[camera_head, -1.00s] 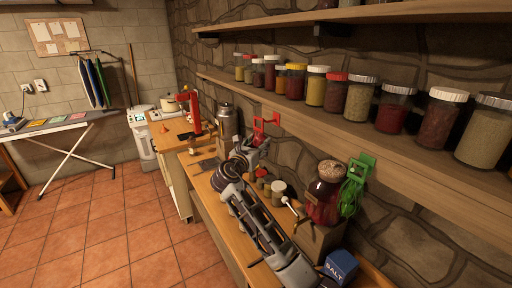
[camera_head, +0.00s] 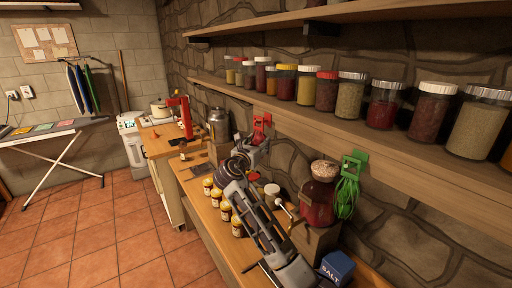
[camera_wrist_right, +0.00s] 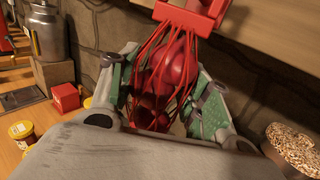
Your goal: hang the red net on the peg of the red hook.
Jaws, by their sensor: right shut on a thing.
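The red hook (camera_head: 264,120) is fixed to the front edge of the lower shelf. Its lower part (camera_wrist_right: 190,14) fills the top of the right wrist view. The red net (camera_wrist_right: 165,75), with round red things inside, hangs between the green-padded fingers of my right gripper (camera_wrist_right: 163,95). The gripper is shut on it, just below the hook. Its strands gather close under the hook; I cannot tell whether its loop is around the peg. In the head view my right gripper (camera_head: 256,146) hides most of the net. My left gripper is out of view.
A green hook (camera_head: 354,163) with a green net (camera_head: 346,195) hangs further right. Jars fill the shelf above.

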